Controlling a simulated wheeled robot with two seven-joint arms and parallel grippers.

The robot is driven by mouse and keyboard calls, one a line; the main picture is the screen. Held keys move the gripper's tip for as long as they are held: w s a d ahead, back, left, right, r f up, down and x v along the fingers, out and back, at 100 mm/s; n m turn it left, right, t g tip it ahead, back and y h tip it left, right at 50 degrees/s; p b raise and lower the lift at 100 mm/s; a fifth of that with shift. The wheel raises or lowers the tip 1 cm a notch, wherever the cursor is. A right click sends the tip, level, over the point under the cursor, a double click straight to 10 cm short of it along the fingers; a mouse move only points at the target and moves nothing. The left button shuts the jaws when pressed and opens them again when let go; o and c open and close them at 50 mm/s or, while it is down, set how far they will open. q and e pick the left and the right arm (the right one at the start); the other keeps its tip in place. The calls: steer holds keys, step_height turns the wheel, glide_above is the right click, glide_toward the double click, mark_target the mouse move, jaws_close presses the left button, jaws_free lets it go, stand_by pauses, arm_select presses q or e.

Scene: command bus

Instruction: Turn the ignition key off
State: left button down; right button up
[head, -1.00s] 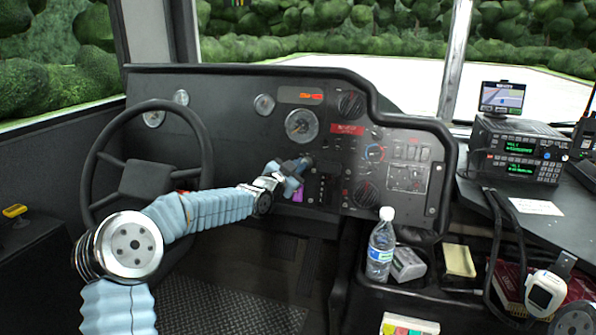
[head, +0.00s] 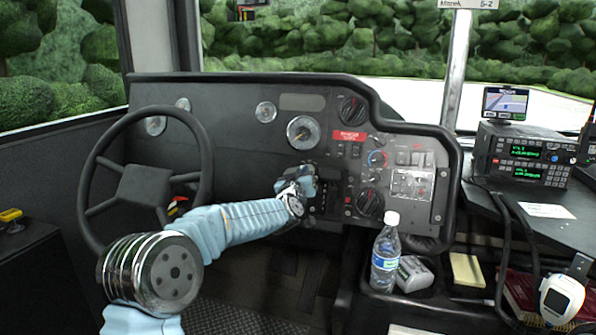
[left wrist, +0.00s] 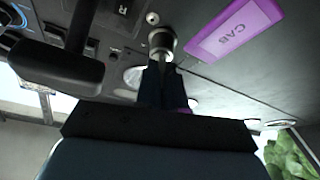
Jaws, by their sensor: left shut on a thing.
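My left gripper (head: 309,179) reaches the dashboard (head: 230,130) right of the steering wheel, below the round gauge. In the left wrist view its dark fingers (left wrist: 164,78) are shut, with their tips at a round metal ignition lock (left wrist: 161,41). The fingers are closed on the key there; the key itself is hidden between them. A purple tag (left wrist: 235,28) reading "CAB" lies beside the lock. The display (head: 302,102) above the gauge is dark. My right gripper is not in view.
The steering wheel (head: 196,135) stands left of my forearm. A dark lever (left wrist: 60,62) is close beside the fingers in the left wrist view. A water bottle (head: 385,252) and a radio (head: 523,153) are to the right.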

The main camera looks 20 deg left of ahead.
arm_select(q)
steer(key=shift+r+n+g+y+p, duration=0.2)
steer(key=shift+n+y+p, duration=0.35)
steer(key=shift+n, duration=0.55)
steer(key=shift+r+n+g+y+p, duration=0.1)
steer(key=shift+r+n+y+p, duration=0.15)
steer(key=shift+n+y+p, duration=0.6)
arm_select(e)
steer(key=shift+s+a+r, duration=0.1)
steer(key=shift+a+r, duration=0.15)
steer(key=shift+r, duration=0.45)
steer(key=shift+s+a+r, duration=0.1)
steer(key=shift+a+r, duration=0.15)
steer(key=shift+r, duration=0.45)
arm_select(q)
steer(key=shift+n+h, duration=0.3)
steer(key=shift+n, duration=0.15)
steer(key=c, duration=1.2)
jaws_free()
steer(key=shift+f, duration=0.1)
steer(key=shift+c, duration=0.2)
steer(key=shift+f, duration=0.2)
